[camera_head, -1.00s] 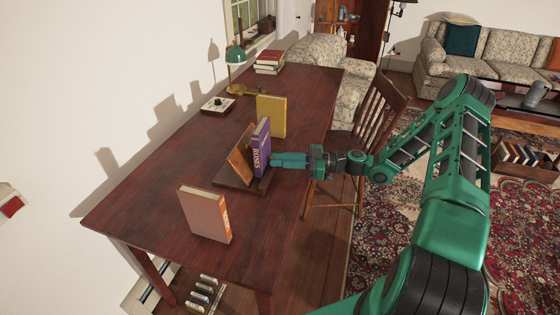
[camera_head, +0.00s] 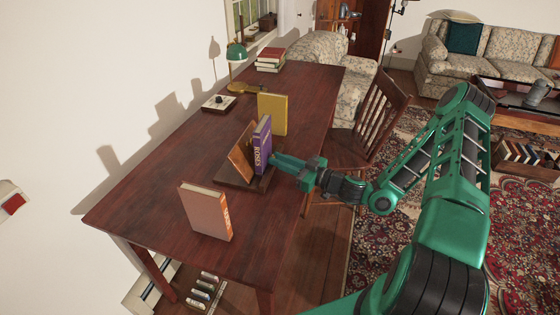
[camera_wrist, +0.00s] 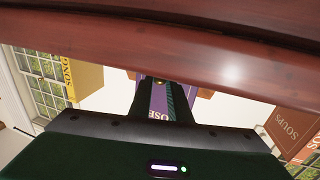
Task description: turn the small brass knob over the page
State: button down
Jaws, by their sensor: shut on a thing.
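A purple book (camera_head: 262,150) marked ROSES stands upright on a wooden bookstand (camera_head: 240,154), whose back plate leans behind it. My gripper (camera_head: 274,161) is at the right side of the book. The knob is hidden in the head view, and I see no page clearly.
A yellow book (camera_head: 272,114) stands behind the stand and an orange book (camera_head: 206,212) in front of it. A green lamp (camera_head: 236,52) and a small dark-knobbed box (camera_head: 218,103) are farther back. A wooden chair (camera_head: 370,125) stands right of the table (camera_head: 160,185).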

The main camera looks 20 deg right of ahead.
dwell(0.3)
jog(key=c, duration=1.7)
grip_release()
jog(key=shift+o, duration=0.2)
jog(key=v, duration=1)
jog(key=shift+s+d, duration=0.25)
